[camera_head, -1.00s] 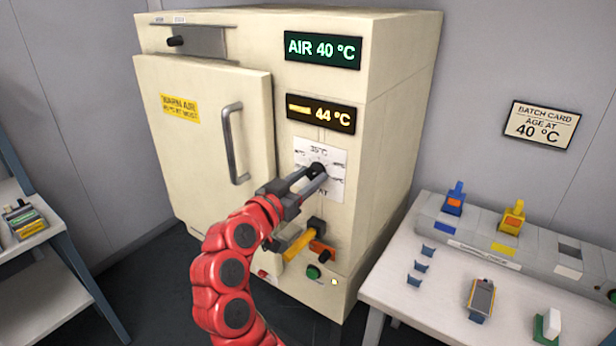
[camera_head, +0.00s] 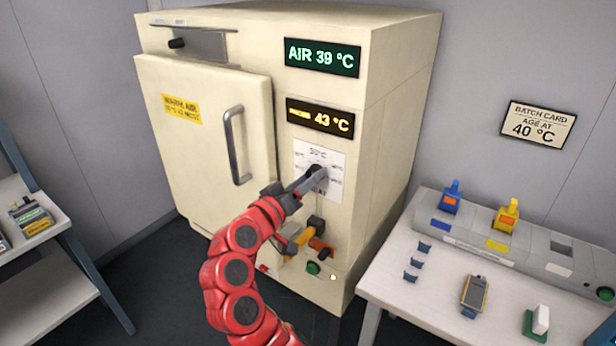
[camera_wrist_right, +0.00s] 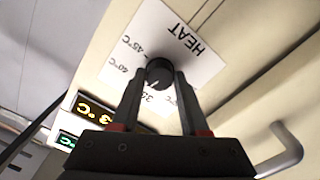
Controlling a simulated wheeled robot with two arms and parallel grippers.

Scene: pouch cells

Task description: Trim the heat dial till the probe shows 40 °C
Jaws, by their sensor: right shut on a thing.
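The black heat dial (camera_head: 317,172) sits on a white scale plate (camera_head: 333,160) on the front of the cream cabinet. My right gripper (camera_head: 312,178) is shut on the dial; in the right wrist view its two fingers press either side of the dial (camera_wrist_right: 159,73). The dial's pointer mark sits near the 35 end of the printed scale (camera_wrist_right: 190,55). The amber probe display (camera_head: 320,117) reads 43 °C. The green air display (camera_head: 322,57) reads AIR 39 °C. My left gripper is out of view.
The cabinet door (camera_head: 205,140) with its bar handle (camera_head: 235,145) is shut. A yellow-orange handle (camera_head: 297,241) and green button (camera_head: 313,268) sit below the dial. A batch card (camera_head: 538,125) on the wall reads AGE AT 40 °C. A bench (camera_head: 400,290) stands right.

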